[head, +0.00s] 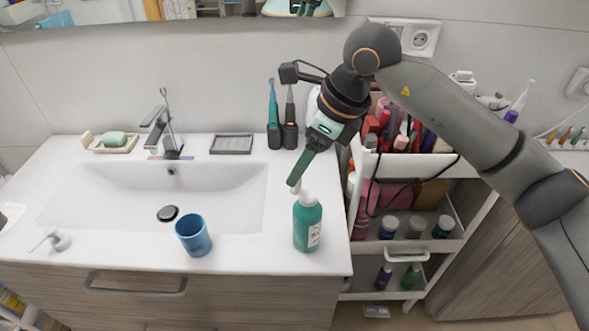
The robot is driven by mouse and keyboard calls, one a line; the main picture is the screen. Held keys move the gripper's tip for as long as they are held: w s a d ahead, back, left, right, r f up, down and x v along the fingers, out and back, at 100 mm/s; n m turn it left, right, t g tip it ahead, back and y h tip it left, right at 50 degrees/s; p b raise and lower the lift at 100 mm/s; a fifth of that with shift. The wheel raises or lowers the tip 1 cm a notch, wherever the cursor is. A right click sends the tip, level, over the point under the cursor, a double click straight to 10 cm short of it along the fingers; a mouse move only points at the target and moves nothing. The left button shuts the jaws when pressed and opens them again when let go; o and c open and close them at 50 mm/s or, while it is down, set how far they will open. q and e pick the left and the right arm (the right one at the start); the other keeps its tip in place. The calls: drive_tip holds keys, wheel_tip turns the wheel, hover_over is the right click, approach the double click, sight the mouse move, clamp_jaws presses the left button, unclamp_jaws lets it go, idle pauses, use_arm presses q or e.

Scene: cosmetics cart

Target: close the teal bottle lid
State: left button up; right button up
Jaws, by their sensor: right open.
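The teal bottle (306,228) stands upright near the right end of the white counter, with a pale label on its right side. Its white cap (308,199) is on top. A small white piece at the cap's upper left, just below my fingers, looks like the raised lid (297,188). My right gripper (293,183) reaches down from the upper right, its teal fingers just above and left of the cap. It is open, though its fingers overlap in this view. I cannot tell whether it touches the lid. My left gripper is not in view.
A blue cup (193,236) stands left of the bottle by the sink (150,190). Two electric toothbrushes (282,128) stand behind, against the wall. A white cart (447,165) full of cosmetics is right of the counter. Counter space around the bottle is clear.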

drive_tip(key=shift+p+x, duration=0.35)
drive_tip(key=shift+x, duration=1.95)
clamp_jaws()
